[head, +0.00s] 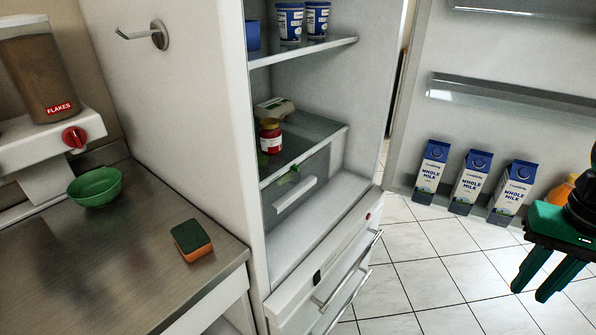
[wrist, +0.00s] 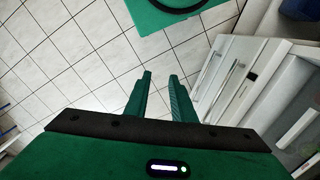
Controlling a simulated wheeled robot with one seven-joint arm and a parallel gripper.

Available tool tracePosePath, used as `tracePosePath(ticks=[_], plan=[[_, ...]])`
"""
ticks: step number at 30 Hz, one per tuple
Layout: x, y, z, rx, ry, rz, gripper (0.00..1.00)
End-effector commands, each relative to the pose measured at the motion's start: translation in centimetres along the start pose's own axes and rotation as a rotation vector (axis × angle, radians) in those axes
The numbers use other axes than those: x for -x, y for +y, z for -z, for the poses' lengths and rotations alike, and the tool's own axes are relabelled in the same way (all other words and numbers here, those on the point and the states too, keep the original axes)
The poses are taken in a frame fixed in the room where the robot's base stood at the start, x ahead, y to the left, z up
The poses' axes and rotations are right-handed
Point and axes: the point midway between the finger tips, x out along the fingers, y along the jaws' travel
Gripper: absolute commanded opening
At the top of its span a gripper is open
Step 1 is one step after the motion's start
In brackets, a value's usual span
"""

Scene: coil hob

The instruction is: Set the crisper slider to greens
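The open fridge shows a crisper drawer with a pale handle (head: 294,195) under a glass shelf (head: 318,134). A small green piece (head: 294,168), which looks like the crisper slider, sits along the front edge of that shelf. Its markings are too small to read, so I cannot tell its setting. My gripper (head: 530,292) is at the far right, in front of the open door and well away from the slider. It is empty, with its two fingers apart. In the wrist view my gripper (wrist: 161,76) points over the tiled floor, with the fridge to its right.
The open door holds several milk cartons (head: 470,181) and an orange bottle (head: 562,189). A red-labelled jar (head: 270,136) stands on the shelf above the crisper. Lower drawers have bar handles (head: 348,270). A counter (head: 140,260) with a green bowl (head: 95,187) and sponge (head: 192,240) is left. Tiled floor is clear.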

Motion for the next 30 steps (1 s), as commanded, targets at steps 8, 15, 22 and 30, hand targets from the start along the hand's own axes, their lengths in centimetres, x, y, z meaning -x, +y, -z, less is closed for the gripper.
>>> tracePosePath(ticks=[8, 15, 22, 30], plan=[[-2.5, -4.2, 4.1, 0.328, 0.033, 0.023, 0.28], [-7.0, -11.5, 8.0, 0.751, 0.077, 0.138, 0.28], [-11.0, -19.7, 9.6, 1.091, 0.165, 0.328, 0.28], [-13.6, -29.3, 9.5, 1.357, 0.359, 0.612, 0.28]])
